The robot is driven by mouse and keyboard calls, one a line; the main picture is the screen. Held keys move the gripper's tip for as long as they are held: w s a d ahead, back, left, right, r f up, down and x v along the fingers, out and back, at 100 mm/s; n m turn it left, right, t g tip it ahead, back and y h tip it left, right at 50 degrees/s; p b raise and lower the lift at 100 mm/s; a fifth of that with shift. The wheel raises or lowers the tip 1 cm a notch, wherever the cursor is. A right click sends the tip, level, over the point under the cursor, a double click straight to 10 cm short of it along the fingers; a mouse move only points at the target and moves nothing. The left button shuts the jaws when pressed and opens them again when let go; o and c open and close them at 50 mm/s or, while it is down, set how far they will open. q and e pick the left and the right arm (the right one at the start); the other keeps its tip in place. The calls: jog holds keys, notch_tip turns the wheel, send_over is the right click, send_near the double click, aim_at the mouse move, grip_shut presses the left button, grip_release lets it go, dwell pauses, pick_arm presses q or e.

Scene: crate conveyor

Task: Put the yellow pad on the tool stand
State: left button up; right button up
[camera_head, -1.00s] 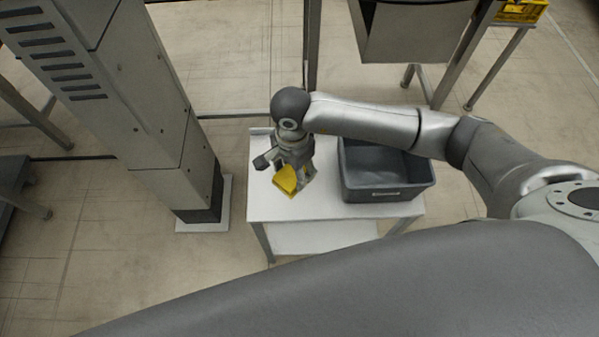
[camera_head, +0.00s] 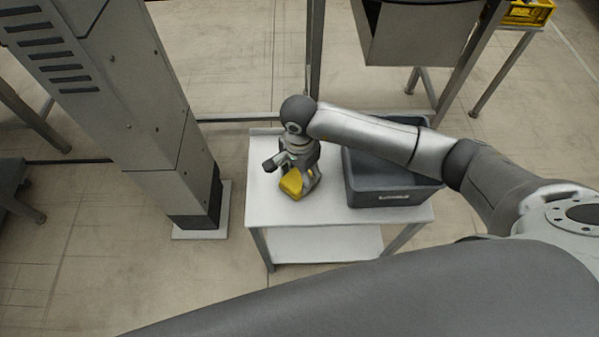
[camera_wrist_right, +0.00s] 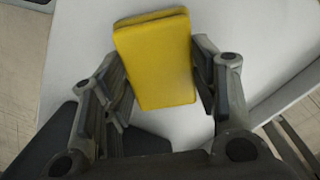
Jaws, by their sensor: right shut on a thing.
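The yellow pad (camera_head: 291,186) is between the fingers of my right gripper (camera_head: 299,181), at the left part of the white-topped stand (camera_head: 325,213). In the right wrist view the pad (camera_wrist_right: 156,60) is a thick yellow block, and my right gripper (camera_wrist_right: 160,85) is shut on its two sides. The white top shows behind it. The pad is low over the top; I cannot tell whether it touches. My left gripper is not in view.
A grey crate (camera_head: 394,198) stands on the right part of the stand, beside the gripper. A grey metal column (camera_head: 165,150) rises left of the stand. A yellow crate (camera_head: 528,14) is at the far upper right. The front left of the top is clear.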

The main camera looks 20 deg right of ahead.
jog(key=o, duration=1)
notch_tip(320, 180, up, 12)
jog(key=p, duration=0.7)
